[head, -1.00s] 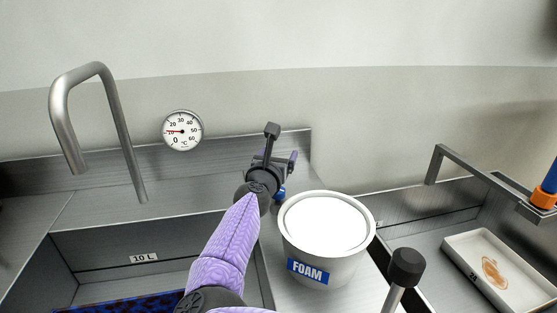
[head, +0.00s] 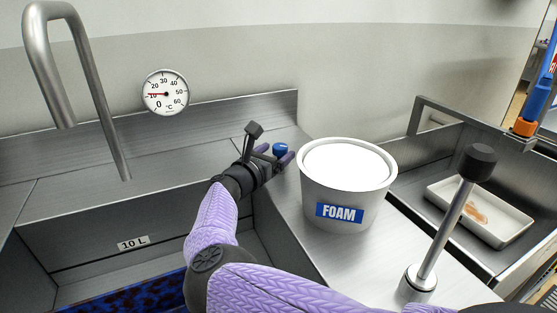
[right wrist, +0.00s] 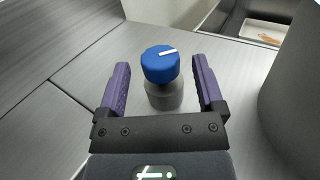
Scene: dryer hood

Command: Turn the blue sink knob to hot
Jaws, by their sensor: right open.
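The blue sink knob (right wrist: 160,65) sits on a grey stem, with a white pointer line on its top aimed to the upper right of the right wrist view. In the head view the knob (head: 280,149) shows at the tip of my right gripper (head: 270,156). In the right wrist view my right gripper (right wrist: 162,90) is open, one purple finger on each side of the knob and stem, with a gap on both sides. The round thermometer (head: 165,92) on the wall has its red needle near 10 °C. My left gripper is out of view.
A white FOAM tub (head: 345,190) stands close to the right of the knob. A black-topped lever (head: 447,215) rises at the front right. A bent steel spout (head: 85,75) hangs over the sink at left. A white tray (head: 490,218) lies in the right basin.

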